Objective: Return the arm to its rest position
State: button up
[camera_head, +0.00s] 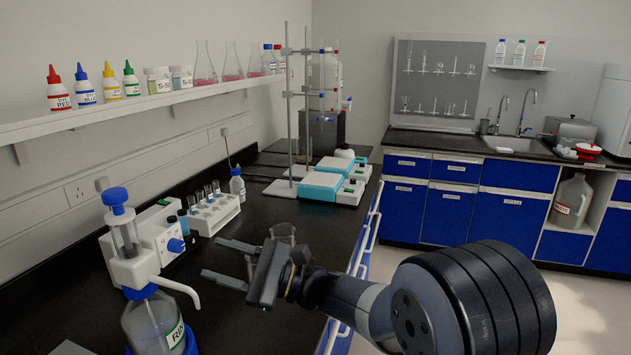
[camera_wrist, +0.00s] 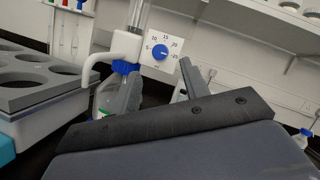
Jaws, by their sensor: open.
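My gripper (camera_head: 218,262) is over the black bench in the head view. Its two fingers are apart, point left and have nothing between them. In the wrist view my gripper's fingers (camera_wrist: 160,88) also stand apart and empty. My arm reaches in from the lower right. The dispenser bottle (camera_head: 153,322) with a blue collar and white pump head stands left of the fingers, apart from them in the head view. The dispenser's white box with a blue dial (camera_wrist: 160,50) shows behind the fingers in the wrist view.
A white tube rack (camera_head: 213,218) stands beyond the fingers. Blue-and-white devices (camera_head: 320,187) and a metal stand (camera_head: 290,110) are farther back. A grey rack with round holes (camera_wrist: 38,78) is left in the wrist view.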

aim_at(182, 248)
jog(key=x, duration=0.6)
jog(key=shift+p, duration=0.3)
jog(key=shift+d, duration=0.1)
